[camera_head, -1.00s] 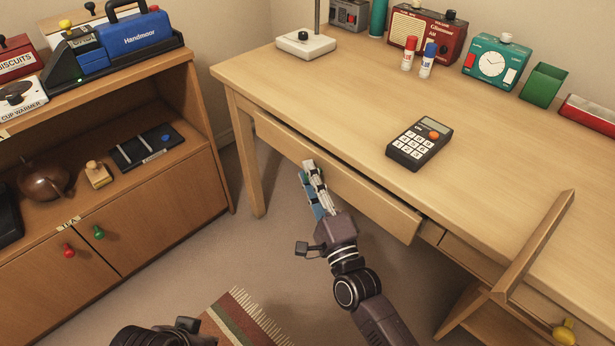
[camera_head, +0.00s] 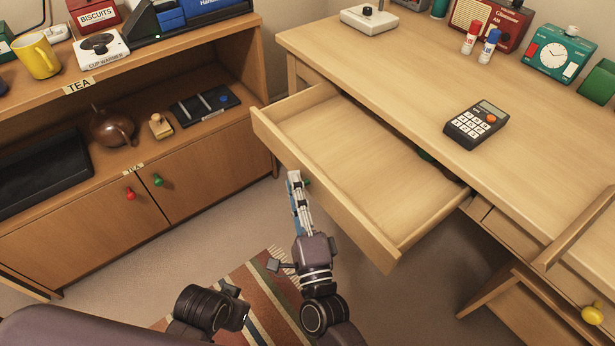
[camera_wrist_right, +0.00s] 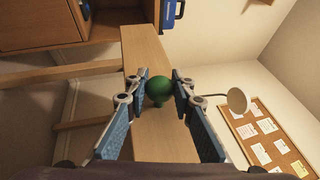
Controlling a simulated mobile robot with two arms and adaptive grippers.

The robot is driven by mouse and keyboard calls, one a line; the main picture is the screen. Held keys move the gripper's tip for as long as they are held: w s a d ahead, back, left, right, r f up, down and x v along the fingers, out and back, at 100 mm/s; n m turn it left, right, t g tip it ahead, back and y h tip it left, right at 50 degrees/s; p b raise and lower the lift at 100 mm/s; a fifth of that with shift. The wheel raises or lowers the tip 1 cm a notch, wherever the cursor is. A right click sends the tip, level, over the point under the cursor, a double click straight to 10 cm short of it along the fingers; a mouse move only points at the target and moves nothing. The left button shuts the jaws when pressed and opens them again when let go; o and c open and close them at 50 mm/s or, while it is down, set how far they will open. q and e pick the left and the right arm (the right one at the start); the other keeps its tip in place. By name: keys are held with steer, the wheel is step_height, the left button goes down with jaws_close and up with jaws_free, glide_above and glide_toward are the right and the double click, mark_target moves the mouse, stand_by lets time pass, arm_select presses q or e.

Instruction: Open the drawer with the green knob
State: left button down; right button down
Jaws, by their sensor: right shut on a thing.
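The wide desk drawer (camera_head: 350,138) stands pulled well out from under the desk top, and its wooden inside shows. The green knob (camera_wrist_right: 160,88) is on the drawer's front; in the head view only a sliver of it (camera_head: 307,183) shows beside my fingers. My right gripper (camera_head: 296,180) is at the drawer front, shut on the green knob. In the right wrist view the knob sits between its two blue-padded fingers. Part of my left arm shows at the bottom left of the head view, but its fingers do not show.
A calculator (camera_head: 476,125) lies on the desk (camera_head: 400,70). A small dark green thing (camera_head: 425,157) shows at the drawer's back. A cabinet (camera_head: 90,235) with red (camera_head: 130,194) and green (camera_head: 158,180) door knobs stands at left. A yellow knob (camera_head: 592,315) is at lower right.

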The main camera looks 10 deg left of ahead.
steer(key=shift+s+a, duration=0.2)
steer(key=c, duration=1.6)
jaws_free()
steer(key=shift+s+d+f, duration=0.1)
steer(key=shift+s+f, duration=0.05)
steer(key=shift+s, duration=0.05)
steer(key=v, duration=1.1)
steer(key=shift+s+d, duration=0.1)
steer(key=shift+s, duration=0.15)
